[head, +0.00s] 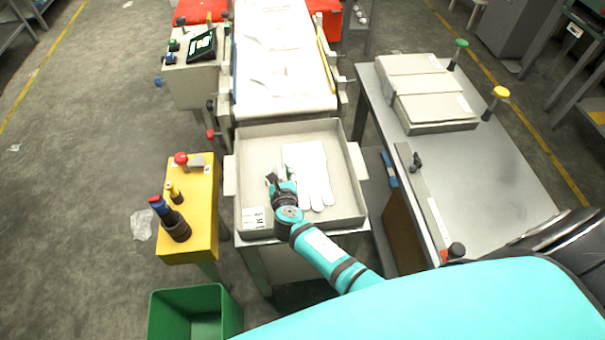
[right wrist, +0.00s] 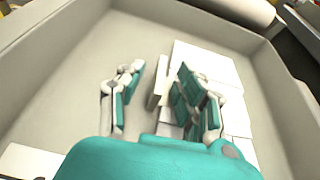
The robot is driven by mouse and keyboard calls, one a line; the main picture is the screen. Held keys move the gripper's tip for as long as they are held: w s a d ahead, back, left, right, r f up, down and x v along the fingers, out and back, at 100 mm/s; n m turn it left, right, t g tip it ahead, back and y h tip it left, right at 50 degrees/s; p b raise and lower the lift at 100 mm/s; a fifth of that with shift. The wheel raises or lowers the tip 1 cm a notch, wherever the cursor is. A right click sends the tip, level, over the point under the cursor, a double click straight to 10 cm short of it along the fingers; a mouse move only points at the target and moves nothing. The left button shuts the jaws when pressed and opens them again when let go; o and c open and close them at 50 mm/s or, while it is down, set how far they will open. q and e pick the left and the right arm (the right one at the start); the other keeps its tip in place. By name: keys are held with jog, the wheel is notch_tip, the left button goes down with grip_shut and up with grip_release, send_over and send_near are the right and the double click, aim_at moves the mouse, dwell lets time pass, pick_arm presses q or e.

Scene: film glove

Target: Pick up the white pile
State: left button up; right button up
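The white pile (head: 314,172) is a flat stack of white gloves lying in a shallow grey tray (head: 258,133), right of the tray's middle. My right gripper (head: 280,180) is low in the tray at the left edge of the pile. In the right wrist view my right gripper (right wrist: 160,76) is open. A white edge (right wrist: 157,84) of the pile shows between its fingers, and the right finger covers part of the pile. I cannot tell whether the fingers touch it. My left gripper is not in view.
A white belt (head: 283,60) lies behind the tray. A yellow stand (head: 207,215) with a red knob is on the left, and a green bin (head: 190,312) is below it. A grey table (head: 490,165) with pale boxes (head: 432,105) is on the right.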

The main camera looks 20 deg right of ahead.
grip_shut()
jog(key=shift+r, duration=0.1)
dwell(0.3)
